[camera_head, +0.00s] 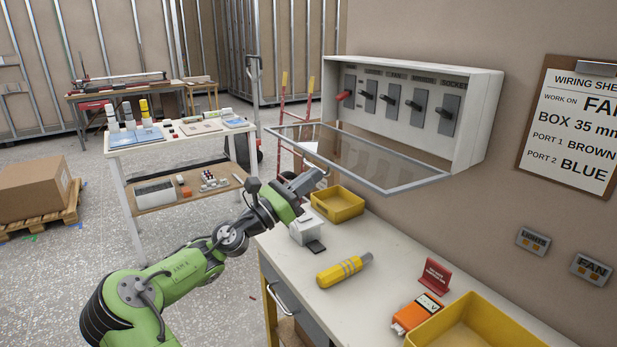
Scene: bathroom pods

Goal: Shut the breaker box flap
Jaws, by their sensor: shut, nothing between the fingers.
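The breaker box (477,120) is a pale grey case on the wall, with a row of switches inside. The leftmost switch handle is red and the others are dark. Its flap (418,186), a clear pane in a grey frame, is open. It juts out from the box's lower edge, roughly level. My gripper (322,172) is shut and empty. In the picture it lies just below the flap's front edge, above the bench. I cannot tell whether it touches the flap.
The workbench (395,250) below holds a yellow bin (338,204), a small grey box (305,231), a yellow tool (344,270), an orange meter (417,313) and a large yellow tray (490,325). A wiring sheet (572,130) hangs right of the box.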

